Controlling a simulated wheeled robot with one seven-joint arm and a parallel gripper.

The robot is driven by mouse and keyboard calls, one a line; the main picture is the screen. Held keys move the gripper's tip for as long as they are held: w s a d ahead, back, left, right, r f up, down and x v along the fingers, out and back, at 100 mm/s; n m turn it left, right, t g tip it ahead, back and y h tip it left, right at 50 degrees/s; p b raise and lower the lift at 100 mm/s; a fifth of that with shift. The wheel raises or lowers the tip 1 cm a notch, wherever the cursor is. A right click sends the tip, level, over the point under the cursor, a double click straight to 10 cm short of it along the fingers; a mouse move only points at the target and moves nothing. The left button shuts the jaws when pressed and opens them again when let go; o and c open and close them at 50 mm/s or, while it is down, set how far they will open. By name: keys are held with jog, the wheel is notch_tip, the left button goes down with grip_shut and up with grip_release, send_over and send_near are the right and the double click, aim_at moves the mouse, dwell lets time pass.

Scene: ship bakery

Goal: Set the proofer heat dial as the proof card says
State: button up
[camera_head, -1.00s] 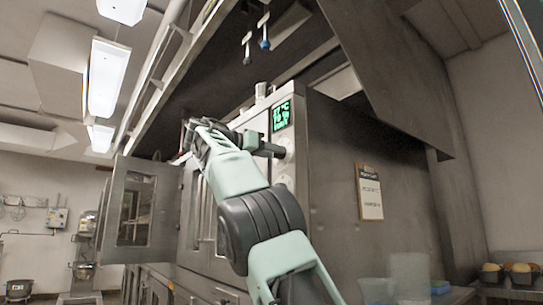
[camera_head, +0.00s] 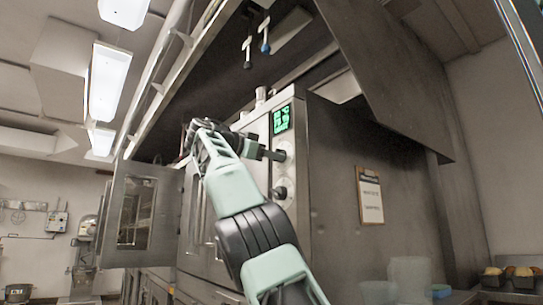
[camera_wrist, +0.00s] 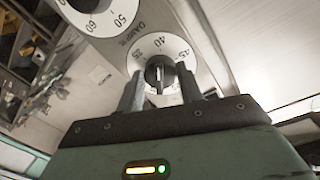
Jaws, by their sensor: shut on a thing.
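The proofer is a tall grey metal cabinet with two round white dials on its front. In the wrist view, the dial numbered 25 to 45 (camera_wrist: 161,46) has a dark knob (camera_wrist: 158,73) between the fingers of my gripper (camera_wrist: 160,88), which is shut on it. In the head view my gripper (camera_head: 275,155) is at the upper dial (camera_head: 286,148). The second dial (camera_head: 284,190) sits below; the wrist view shows its 50 and 60 marks and a "DAMP %" label. A green display (camera_head: 281,120) is above. The proof card (camera_head: 369,195) hangs on the cabinet side, its writing too small to read.
An open door (camera_head: 140,212) with a window stands left of the cabinet. A sloping metal hood (camera_head: 385,80) hangs overhead. Small hanging tools (camera_head: 264,35) are above the display. Loaves in dark pans (camera_head: 510,276) are at the far right.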

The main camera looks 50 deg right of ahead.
jog(key=shift+f, duration=0.15)
jog(key=o, duration=1)
jog(key=p+v, duration=0.5)
jog(key=v, duration=1.2)
jog(key=shift+a+p, duration=0.2)
jog(key=shift+p, duration=0.15)
